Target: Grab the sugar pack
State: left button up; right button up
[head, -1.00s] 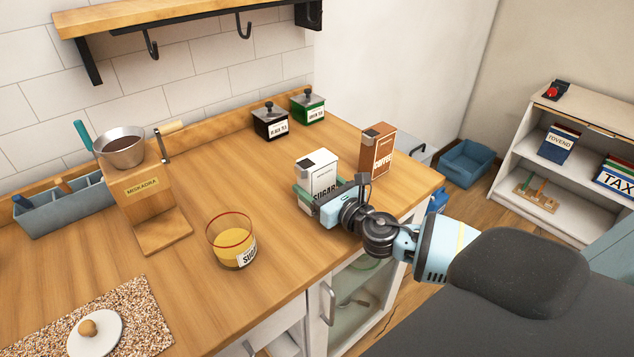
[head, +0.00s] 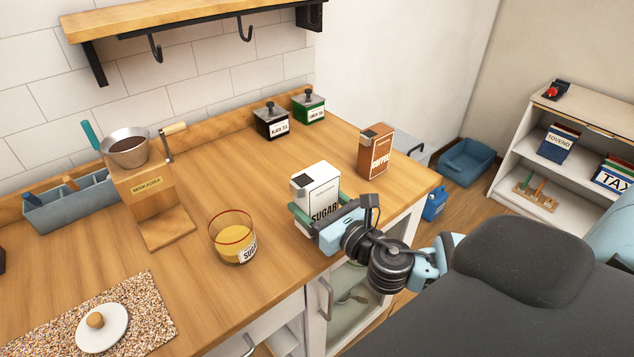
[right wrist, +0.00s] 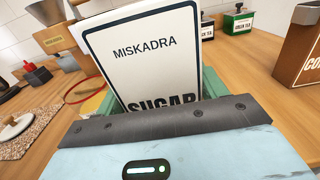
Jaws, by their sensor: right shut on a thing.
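The sugar pack (head: 321,186) is a white box with a dark border and the word SUGAR, near the counter's front edge at right. My right gripper (head: 316,212) is shut on its lower part, with green fingers on either side. In the right wrist view the sugar pack (right wrist: 150,62) rises upright between the fingers, its lower edge hidden by the gripper. Whether its base touches the counter is hidden. My left gripper is not in view.
A brown coffee pack (head: 375,152) stands right of the sugar pack. A glass sugar bowl (head: 233,238) and a coffee grinder (head: 155,195) stand to the left. Black and green tea tins (head: 270,121) (head: 308,106) are at the back. A speckled mat (head: 150,310) lies front left.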

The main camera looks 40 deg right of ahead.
aim_at(311, 215)
jog(key=shift+s+a+r, duration=0.15)
jog(key=shift+s+a, duration=0.65)
jog(key=shift+s, duration=0.3)
jog(key=shift+s+a+r, duration=0.15)
jog(key=shift+s+a, duration=0.6)
jog(key=shift+s, duration=0.35)
